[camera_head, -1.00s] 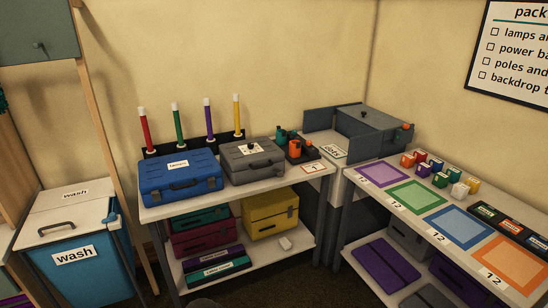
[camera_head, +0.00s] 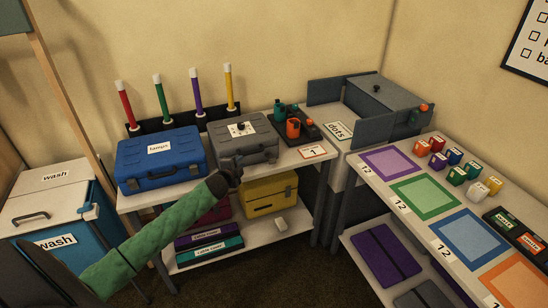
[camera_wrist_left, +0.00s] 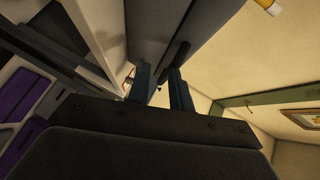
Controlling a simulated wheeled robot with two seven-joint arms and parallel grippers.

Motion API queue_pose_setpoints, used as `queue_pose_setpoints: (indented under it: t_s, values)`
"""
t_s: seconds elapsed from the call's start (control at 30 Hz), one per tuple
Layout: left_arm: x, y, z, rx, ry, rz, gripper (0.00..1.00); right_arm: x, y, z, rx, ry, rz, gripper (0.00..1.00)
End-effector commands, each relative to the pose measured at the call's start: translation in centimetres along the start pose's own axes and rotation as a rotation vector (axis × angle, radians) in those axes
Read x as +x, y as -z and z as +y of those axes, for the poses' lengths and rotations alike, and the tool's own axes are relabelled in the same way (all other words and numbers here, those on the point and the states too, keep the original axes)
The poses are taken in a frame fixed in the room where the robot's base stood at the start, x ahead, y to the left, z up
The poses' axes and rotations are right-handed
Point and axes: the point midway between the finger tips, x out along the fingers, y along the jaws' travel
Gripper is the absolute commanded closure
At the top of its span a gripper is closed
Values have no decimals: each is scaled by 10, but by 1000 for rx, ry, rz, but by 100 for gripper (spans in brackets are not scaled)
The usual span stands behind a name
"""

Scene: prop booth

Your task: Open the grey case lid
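The grey case (camera_head: 228,148) stands with its lid (camera_head: 228,127) shut on the back table, right of the blue case. My left gripper (camera_head: 232,172) is low in front of the case's left half, seen end-on and dark. In the left wrist view its two fingers (camera_wrist_left: 161,88) stand apart, with a gap between them. A grey surface, seemingly the case (camera_wrist_left: 150,30), and a dark bar like its handle (camera_wrist_left: 178,55) show just beyond the fingertips. Contact cannot be told. My right gripper is out of view.
The blue case (camera_head: 160,160) stands close on the left. Coloured tubes (camera_head: 197,90) stand behind. Orange and green items (camera_head: 293,128) are close on the right. A yellow case (camera_head: 270,195) is on the shelf below. The floor in front is clear.

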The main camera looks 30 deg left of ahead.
Motion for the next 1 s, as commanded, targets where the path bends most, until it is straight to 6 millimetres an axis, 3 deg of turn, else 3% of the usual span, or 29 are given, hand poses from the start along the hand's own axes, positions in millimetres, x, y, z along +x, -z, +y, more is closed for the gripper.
queue_pose_setpoints:
  t_s: [0.2,0.37,1.0]
  values:
    - [-2,23,-11,99,62,113,78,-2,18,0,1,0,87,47]
    - [4,23,-12,118,62,110,78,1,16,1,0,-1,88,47]
    - [70,31,-16,115,61,109,78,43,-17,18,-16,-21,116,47]
